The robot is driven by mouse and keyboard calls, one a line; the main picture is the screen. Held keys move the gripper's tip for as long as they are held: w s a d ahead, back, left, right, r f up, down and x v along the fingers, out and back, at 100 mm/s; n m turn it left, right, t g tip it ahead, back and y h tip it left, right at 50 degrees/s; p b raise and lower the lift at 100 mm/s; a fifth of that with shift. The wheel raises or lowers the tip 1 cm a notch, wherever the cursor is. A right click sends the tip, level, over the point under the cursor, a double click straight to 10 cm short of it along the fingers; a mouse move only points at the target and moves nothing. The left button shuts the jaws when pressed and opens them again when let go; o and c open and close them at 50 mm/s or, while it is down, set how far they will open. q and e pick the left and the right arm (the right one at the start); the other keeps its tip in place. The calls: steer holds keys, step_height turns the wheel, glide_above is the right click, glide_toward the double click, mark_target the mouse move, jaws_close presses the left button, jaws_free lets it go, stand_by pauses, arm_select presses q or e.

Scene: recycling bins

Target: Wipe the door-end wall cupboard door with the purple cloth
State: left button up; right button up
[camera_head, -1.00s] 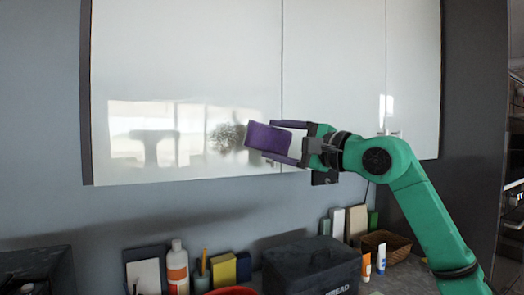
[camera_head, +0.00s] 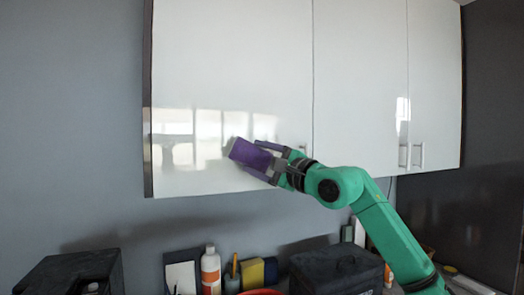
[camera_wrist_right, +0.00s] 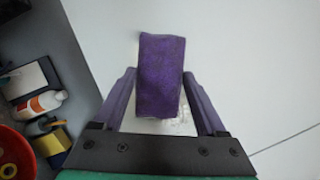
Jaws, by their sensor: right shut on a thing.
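The white wall cupboard has several glossy doors. Its left door (camera_head: 230,60) faces me in the head view and fills much of the wrist view (camera_wrist_right: 230,45). My right gripper (camera_head: 264,162) is shut on the purple cloth (camera_head: 248,153), a thick block-like pad, at the lower part of this door. The cloth also shows between the fingers in the wrist view (camera_wrist_right: 160,72). It appears against the door; exact contact is hard to tell. A speckled grey mark (camera_wrist_right: 180,122) shows just behind the cloth in the wrist view, mostly hidden. My left gripper is out of view.
Below the cupboard stand a black bread bin (camera_head: 337,270), a white bottle (camera_head: 210,270), a yellow sponge (camera_head: 252,271) and a red bowl (camera_head: 262,292). A dark box (camera_head: 70,272) is at lower left. Handles (camera_head: 412,155) stick out on the right doors.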

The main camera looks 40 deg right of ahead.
steer(key=shift+d+f, duration=0.15)
steer(key=shift+d, duration=0.2)
steer(key=shift+w+a, duration=0.1)
steer(key=shift+a, duration=0.05)
steer(key=shift+w+d+p, duration=0.25)
steer(key=shift+w+p, duration=0.1)
steer(key=shift+p, duration=0.1)
steer(key=shift+w+d+p, duration=0.15)
steer(key=shift+w+p, duration=0.3)
steer(key=shift+p, duration=0.05)
